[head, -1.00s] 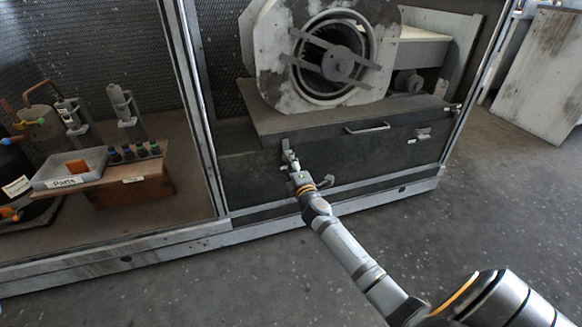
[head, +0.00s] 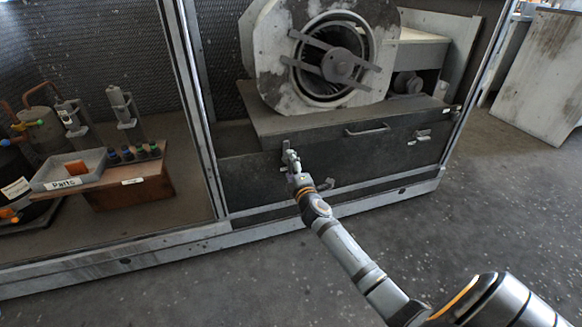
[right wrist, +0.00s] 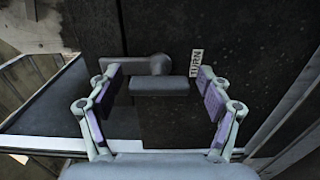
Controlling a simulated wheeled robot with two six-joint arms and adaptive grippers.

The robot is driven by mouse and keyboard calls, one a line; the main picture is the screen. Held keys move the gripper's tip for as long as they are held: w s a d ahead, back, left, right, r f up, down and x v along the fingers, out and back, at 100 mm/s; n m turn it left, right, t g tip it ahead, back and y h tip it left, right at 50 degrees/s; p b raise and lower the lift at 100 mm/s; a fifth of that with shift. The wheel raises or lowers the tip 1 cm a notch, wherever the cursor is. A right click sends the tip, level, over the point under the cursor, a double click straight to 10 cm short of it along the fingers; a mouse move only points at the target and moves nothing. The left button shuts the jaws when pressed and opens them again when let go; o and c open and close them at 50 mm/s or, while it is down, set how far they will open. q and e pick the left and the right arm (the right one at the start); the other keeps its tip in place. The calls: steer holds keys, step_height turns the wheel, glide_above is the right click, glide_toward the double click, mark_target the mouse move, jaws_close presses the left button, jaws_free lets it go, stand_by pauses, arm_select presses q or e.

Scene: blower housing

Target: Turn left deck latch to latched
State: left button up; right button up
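The left deck latch (head: 285,146) is on the dark front panel under the blower, at the panel's left, mostly hidden by my right gripper (head: 291,158). In the right wrist view the latch is a grey lever (right wrist: 158,86) with a rounded pivot end behind it. A white "TURN" label (right wrist: 196,63) is on the panel to its right. My right gripper (right wrist: 160,103) is open, its purple-padded fingers apart on either side of the lever. Gaps show between the lever and both pads. My left gripper is not in view.
The blower housing (head: 262,55) stands on the deck above the panel. A bar handle (head: 367,130) and another latch (head: 422,134) are farther right. A parts tray (head: 50,181) and a wooden block (head: 130,192) are at the left. The floor in front is clear.

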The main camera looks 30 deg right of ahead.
steer(key=shift+s+a, duration=0.1)
steer(key=shift+s, duration=0.35)
steer(key=v, duration=1.1)
